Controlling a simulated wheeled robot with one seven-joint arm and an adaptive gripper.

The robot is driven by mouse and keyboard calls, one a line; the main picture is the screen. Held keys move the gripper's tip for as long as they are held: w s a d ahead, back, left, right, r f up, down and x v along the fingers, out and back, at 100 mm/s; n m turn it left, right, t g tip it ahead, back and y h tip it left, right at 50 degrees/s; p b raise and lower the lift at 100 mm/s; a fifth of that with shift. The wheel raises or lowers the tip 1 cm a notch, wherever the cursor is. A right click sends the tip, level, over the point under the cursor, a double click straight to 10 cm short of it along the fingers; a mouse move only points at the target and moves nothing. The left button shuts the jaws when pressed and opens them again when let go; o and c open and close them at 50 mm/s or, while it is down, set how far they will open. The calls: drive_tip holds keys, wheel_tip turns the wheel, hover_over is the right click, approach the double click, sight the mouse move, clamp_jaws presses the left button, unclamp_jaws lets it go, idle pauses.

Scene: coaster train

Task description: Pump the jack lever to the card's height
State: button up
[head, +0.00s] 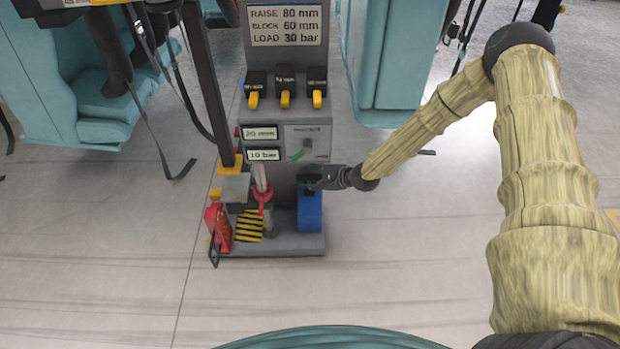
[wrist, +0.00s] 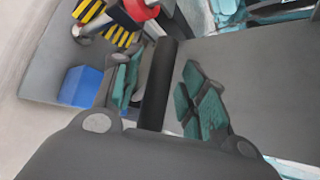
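The card (head: 286,25) at the top of the grey stand reads RAISE 80 mm, BLOCK 60 mm, LOAD 30 bar. Below it, one display (head: 260,133) appears to read 20, its unit blurred, and another (head: 263,155) reads 10 bar. My gripper (head: 312,179) is at the stand's lower right, above a blue block. In the wrist view, a black bar (wrist: 160,85), apparently the jack lever, runs between my gripper's teal finger pads (wrist: 162,94). The fingers look apart, with a gap on the bar's right side; contact on the left is unclear.
The blue block (head: 310,210) and a yellow-black striped piece (head: 248,226) are on the stand's base. A red collar (head: 262,194) surrounds a pale rod. A red object (head: 219,228) stands at left. Three yellow-tipped switches (head: 285,98) are above. Teal seats flank the stand; the front floor is clear.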

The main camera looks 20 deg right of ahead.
drive_tip(key=shift+s, duration=0.1)
drive_tip(key=v, duration=1.2)
idle(0.4)
